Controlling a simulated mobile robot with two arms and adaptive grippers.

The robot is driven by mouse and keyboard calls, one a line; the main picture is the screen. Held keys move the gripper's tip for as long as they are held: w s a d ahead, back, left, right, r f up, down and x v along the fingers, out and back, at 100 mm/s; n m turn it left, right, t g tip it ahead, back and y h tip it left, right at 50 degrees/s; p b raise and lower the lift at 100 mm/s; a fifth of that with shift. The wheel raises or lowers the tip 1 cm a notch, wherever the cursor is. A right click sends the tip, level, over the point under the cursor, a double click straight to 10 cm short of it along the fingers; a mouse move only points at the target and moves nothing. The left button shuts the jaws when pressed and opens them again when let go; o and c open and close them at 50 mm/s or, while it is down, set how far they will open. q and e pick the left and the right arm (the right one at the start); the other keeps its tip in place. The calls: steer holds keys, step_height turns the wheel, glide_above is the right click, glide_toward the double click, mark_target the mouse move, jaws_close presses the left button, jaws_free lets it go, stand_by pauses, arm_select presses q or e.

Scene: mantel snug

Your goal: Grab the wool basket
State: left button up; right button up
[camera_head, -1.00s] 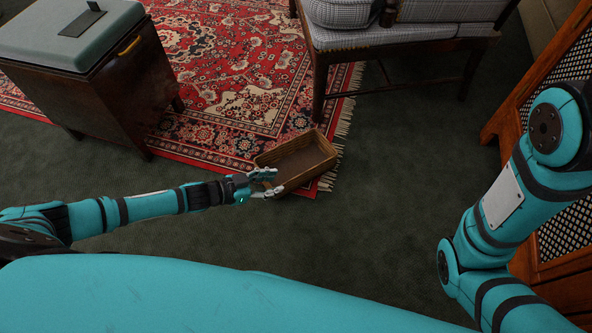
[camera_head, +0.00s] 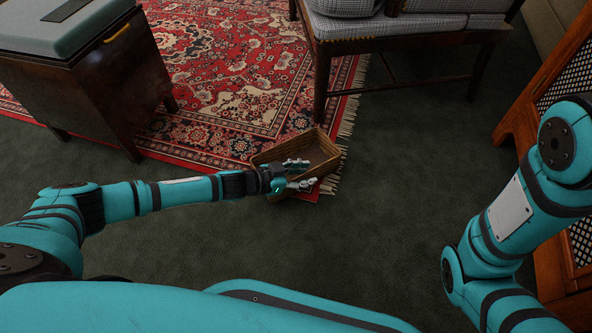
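The wool basket (camera_head: 285,149) is a brown, rectangular, open-topped basket on the floor at the rug's fringed corner, near the middle of the view. Its visible inside looks empty. My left gripper (camera_head: 309,173) is at the basket's near left side, with its two fingers apart and pointing right. The upper finger is over the basket's opening, and the lower finger is by the near rim. I cannot tell whether either finger touches the basket. The gripper hides part of the near and left walls. My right arm shows at the right, but its gripper is out of view.
A red patterned rug (camera_head: 225,80) lies behind the basket on dark green carpet (camera_head: 370,240). A wooden chair (camera_head: 405,38) with plaid cushions stands behind it. A dark wooden box on legs (camera_head: 115,85) stands at left. A wooden lattice panel (camera_head: 540,115) is at right. Carpet right of the basket is clear.

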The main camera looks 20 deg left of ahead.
arm_select(q)
jaws_close()
steer(key=shift+r, duration=0.1)
stand_by(0.5)
